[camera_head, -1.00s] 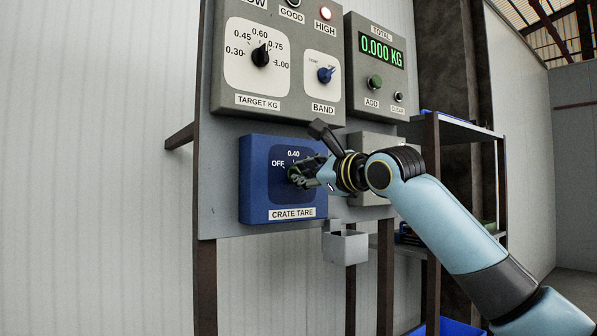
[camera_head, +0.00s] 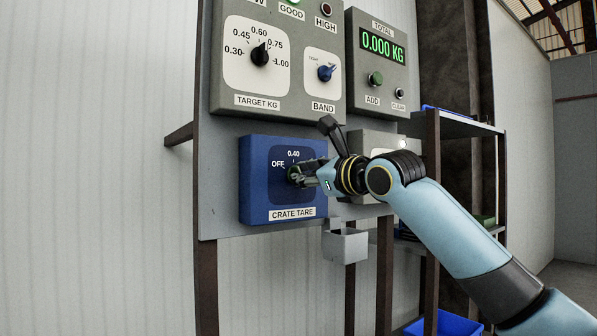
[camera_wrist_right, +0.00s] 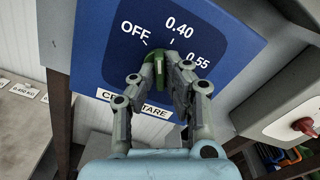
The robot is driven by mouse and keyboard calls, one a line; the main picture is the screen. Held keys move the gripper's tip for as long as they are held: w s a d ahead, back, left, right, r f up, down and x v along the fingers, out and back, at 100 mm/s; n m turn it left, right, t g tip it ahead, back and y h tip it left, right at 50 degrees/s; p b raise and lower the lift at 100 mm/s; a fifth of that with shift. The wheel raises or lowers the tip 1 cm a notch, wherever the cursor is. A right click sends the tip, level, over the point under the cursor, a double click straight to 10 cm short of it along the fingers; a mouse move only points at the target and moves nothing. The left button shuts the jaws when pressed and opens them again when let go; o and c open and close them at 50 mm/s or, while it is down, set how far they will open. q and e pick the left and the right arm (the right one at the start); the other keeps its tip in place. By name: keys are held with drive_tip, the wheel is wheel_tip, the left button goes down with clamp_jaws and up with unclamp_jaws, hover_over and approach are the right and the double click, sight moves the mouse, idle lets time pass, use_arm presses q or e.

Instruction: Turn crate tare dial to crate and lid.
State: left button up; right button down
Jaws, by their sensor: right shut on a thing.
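The blue crate tare box (camera_head: 255,200) is mounted low on the grey panel, with OFF and 0.40 readable on its dark dial face. The right wrist view shows its dial face (camera_wrist_right: 120,55) with OFF, 0.40 and 0.55. My right gripper (camera_head: 298,174) is at the dial, coming from the right. In the right wrist view its two fingers are shut on the green tare knob (camera_wrist_right: 159,59), one on each side. The knob's upper end points roughly between OFF and 0.40; the fingers hide its lower part. My left gripper is not in view.
Above are the target dial (camera_head: 260,56), the blue band knob (camera_head: 325,73) and the total display (camera_head: 382,49) reading 0.000 KG. A grey box (camera_head: 375,140) sits behind my right wrist. A small open grey holder (camera_head: 345,246) hangs below. Shelving stands at right.

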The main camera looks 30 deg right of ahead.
drive_tip(key=shift+f, duration=0.1)
drive_tip(key=shift+m+p, duration=1)
drive_tip(key=c, duration=1.3)
unclamp_jaws()
drive_tip(key=shift+r, duration=0.3)
wheel_tip(320, 180, up, 10)
drive_tip(key=shift+f, duration=0.25)
